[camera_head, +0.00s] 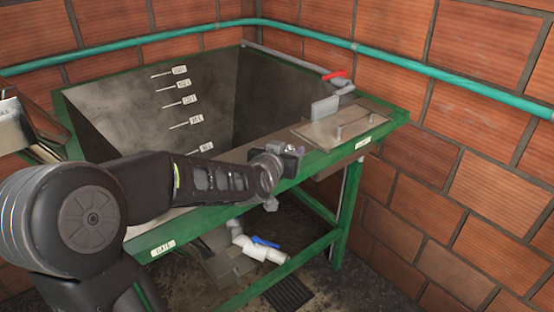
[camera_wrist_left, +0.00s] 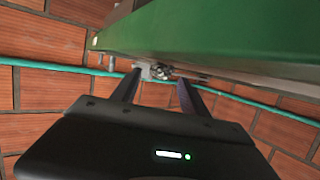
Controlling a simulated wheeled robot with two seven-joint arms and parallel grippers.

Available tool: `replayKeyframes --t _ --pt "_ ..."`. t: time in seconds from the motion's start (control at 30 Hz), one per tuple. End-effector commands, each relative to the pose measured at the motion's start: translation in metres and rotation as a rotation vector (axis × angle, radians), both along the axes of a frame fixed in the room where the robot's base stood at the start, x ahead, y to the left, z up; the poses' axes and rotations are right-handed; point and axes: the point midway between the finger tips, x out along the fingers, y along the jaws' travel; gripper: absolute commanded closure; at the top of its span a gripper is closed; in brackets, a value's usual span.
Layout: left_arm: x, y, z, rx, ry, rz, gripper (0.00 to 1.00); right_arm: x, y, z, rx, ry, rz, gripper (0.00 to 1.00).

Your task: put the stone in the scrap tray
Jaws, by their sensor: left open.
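My left gripper (camera_head: 287,150) reaches to the green front rim of the hopper, left of the flat metal plate. In the left wrist view its two fingers (camera_wrist_left: 158,88) are spread apart, with a gap between them. A small rough grey lump (camera_wrist_left: 162,71), perhaps the stone, shows just beyond the fingertips, close under the green edge; I cannot tell whether it lies between them. In the head view the gripper hides this spot. I cannot make out a scrap tray for certain. My right gripper is in neither view.
The hopper (camera_head: 85,105) has a green frame and several scale labels inside. A metal plate (camera_head: 343,126) with two pegs lies on its right shelf, near a red-handled valve (camera_head: 336,75). A blue-handled valve (camera_head: 265,241) hangs below. Brick walls carry a teal pipe (camera_head: 400,60).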

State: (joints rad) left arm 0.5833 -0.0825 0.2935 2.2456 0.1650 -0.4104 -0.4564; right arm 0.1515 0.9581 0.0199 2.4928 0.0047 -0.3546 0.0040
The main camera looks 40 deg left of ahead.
Motion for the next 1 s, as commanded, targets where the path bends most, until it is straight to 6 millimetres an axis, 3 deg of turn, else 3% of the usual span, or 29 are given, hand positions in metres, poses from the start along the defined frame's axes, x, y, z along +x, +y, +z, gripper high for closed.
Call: replayKeyframes --t 0.53,0.7,1.0 --pt "-0.085 -0.024 0.027 0.002 -0.003 0.001 0.48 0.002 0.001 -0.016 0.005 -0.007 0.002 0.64" --pt "-0.097 -0.028 0.030 0.000 0.000 0.001 0.48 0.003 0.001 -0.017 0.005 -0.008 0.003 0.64" --pt "-0.099 -0.029 0.031 0.000 0.001 0.000 0.48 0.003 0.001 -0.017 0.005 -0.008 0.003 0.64"
